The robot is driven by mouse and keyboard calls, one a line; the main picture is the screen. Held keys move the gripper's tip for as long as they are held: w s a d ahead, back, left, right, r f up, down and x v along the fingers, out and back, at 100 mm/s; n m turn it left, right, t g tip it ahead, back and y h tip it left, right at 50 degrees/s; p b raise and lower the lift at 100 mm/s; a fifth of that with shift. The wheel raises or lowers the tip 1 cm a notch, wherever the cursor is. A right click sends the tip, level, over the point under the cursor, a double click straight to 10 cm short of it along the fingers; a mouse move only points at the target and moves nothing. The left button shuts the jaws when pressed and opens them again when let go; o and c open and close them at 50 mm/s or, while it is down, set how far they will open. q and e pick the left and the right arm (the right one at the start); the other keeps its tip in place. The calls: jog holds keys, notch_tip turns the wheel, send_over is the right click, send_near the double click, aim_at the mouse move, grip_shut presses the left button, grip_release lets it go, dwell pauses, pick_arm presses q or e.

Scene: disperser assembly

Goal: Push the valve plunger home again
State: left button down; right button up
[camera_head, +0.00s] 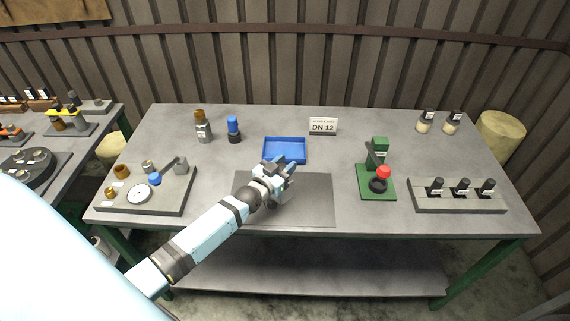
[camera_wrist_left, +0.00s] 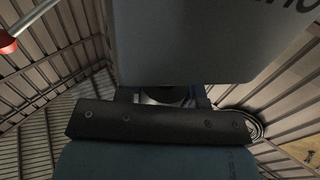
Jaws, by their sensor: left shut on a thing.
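My left gripper (camera_head: 286,166) is over the back part of the grey mat (camera_head: 310,205), just in front of the blue tray (camera_head: 285,143). It is shut on a small dark part (camera_wrist_left: 178,96), which shows only as a dark round piece in the wrist view. The gripper hides most of this part, and I cannot tell whether it is the valve or where its plunger sits. A green press stand (camera_head: 376,160) with a red knob (camera_head: 383,172) and a black ring stands to the right, apart from the gripper. My right gripper is not in view.
A fixture board (camera_head: 168,200) with brass parts is at the left. Two bottles, one brown-capped (camera_head: 203,128) and one blue-capped (camera_head: 234,130), stand behind. A DN 12 sign (camera_head: 323,126) is at the back. A rack (camera_head: 460,197) with black-topped pieces is at the right.

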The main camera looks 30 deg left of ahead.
pick_arm(q)
jog(key=shift+f, duration=0.6)
jog(key=c, duration=0.7)
grip_release()
jog(key=shift+c, duration=0.2)
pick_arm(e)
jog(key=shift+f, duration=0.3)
pick_arm(q)
jog(key=shift+s, duration=0.55)
jog(key=s+a+b, duration=0.1)
jog(key=s+b, duration=0.1)
jog(key=s, duration=1)
jog(key=shift+s, duration=0.35)
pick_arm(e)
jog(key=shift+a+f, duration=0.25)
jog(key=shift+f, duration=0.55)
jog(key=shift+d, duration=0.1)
